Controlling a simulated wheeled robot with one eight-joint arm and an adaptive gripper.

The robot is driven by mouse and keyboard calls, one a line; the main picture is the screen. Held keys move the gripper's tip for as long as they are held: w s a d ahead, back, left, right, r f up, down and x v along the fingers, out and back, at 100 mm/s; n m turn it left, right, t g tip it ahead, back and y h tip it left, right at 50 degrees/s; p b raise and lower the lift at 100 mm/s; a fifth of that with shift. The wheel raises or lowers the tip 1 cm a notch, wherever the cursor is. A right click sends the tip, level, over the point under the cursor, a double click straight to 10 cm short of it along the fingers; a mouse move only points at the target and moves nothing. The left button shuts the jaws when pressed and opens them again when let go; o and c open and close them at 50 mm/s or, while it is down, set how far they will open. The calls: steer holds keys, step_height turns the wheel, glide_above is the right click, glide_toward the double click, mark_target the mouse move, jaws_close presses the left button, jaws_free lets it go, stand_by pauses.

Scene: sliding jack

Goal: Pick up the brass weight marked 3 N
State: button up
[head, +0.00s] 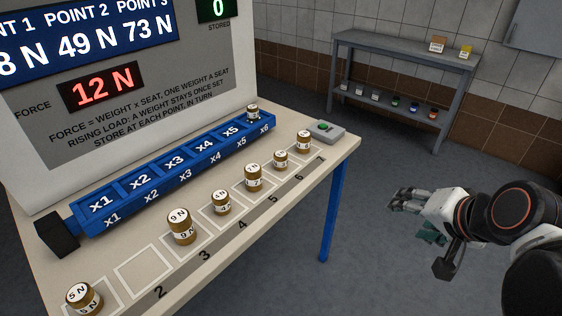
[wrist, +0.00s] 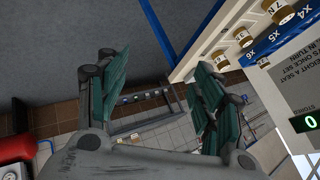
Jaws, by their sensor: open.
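Several brass weights stand upright in a row on the bench (head: 200,285). The 5 N weight (head: 84,298) and the 9 N weight (head: 181,226) are readable. In the wrist view a 7 N weight (wrist: 272,8) shows at the top. My gripper (head: 403,200) is open and empty, right of the bench and apart from it; its fingers (wrist: 160,90) are spread.
A blue seat rail (head: 190,187) marked x1 to x6 runs behind the weights, with one weight (head: 252,113) at x6. The square by 2 is empty. A grey shelf (head: 400,52) stands behind.

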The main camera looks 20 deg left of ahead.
steer(key=w+a+f+m+t+y+b, duration=0.1)
steer(key=w+a+f+m+y, duration=0.25)
steer(key=w+a+m, duration=0.5)
steer(key=w+a+f+m+y, duration=0.3)
steer(key=w+a+m+y, duration=0.2)
steer(key=w+a, duration=0.5)
steer(key=m+t+y, duration=0.1)
steer(key=m+y, duration=0.2)
steer(key=m, duration=0.4)
glide_toward(285, 158)
steer(key=d, duration=0.1)
steer(key=shift+a+r+p, duration=0.2)
steer(key=shift+a+p, duration=0.2)
steer(key=shift+p, duration=0.05)
steer(key=p+x, duration=0.1)
steer(key=x, duration=0.2)
steer(key=p+x, duration=0.2)
steer(key=x, duration=0.1)
steer(key=shift+w+a+f, duration=0.2)
steer(key=shift+a, duration=0.05)
steer(key=b+x, duration=0.2)
steer(key=x, duration=0.3)
steer(key=shift+a+f, duration=0.1)
steer(key=shift+f, duration=0.05)
steer(key=shift+w+a, duration=0.25)
steer(key=shift+a, duration=0.1)
steer(key=c, duration=1.4)
